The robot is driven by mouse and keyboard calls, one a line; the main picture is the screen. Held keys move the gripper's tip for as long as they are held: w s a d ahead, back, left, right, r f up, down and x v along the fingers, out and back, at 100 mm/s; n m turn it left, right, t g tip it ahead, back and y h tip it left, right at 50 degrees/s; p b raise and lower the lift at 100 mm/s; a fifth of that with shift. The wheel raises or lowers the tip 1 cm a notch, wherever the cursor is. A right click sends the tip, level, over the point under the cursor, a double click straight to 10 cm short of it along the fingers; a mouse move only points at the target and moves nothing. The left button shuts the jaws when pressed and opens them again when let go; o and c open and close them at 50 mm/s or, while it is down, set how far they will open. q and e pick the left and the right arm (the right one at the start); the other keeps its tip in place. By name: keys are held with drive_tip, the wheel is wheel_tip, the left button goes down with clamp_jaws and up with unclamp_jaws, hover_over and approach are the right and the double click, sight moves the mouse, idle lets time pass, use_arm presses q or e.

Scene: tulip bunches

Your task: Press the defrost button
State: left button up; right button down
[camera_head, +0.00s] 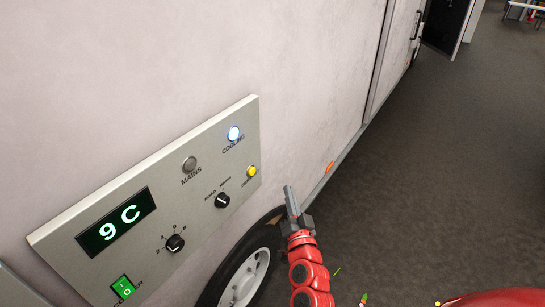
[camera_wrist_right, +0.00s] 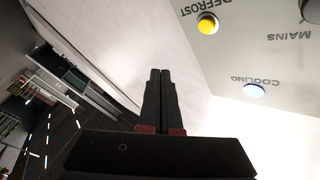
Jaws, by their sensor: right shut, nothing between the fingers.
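The control panel (camera_head: 150,215) is a grey plate on the side of a white vehicle. The yellow defrost button (camera_head: 252,171) sits at its right edge. In the right wrist view the same yellow button (camera_wrist_right: 207,24) shows near the top, with the word DEFROST upside down beside it. My right gripper (camera_head: 290,190) is shut and empty, to the right of the panel and a little below the button, apart from it. In the wrist view its closed fingers (camera_wrist_right: 160,72) point up the picture, left of the button. My left gripper is not in view.
The panel also bears a lit cooling lamp (camera_head: 234,133), an unlit mains lamp (camera_head: 190,164), dark knobs (camera_head: 175,243), a 9 C display (camera_head: 116,222) and a green switch (camera_head: 123,288). A wheel (camera_head: 244,280) is below. Open floor (camera_head: 450,150) lies right.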

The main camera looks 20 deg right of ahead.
sight(252, 171)
drive_tip(key=shift+r, duration=0.2)
drive_tip(key=shift+w, duration=0.1)
drive_tip(key=w+a+p, duration=0.3)
drive_tip(key=w+a, duration=0.2)
drive_tip(key=w, duration=0.2)
drive_tip(key=shift+a, duration=0.2)
idle(0.3)
idle(1.9)
drive_tip(key=shift+w+a, duration=0.25)
drive_tip(key=shift+w, duration=0.05)
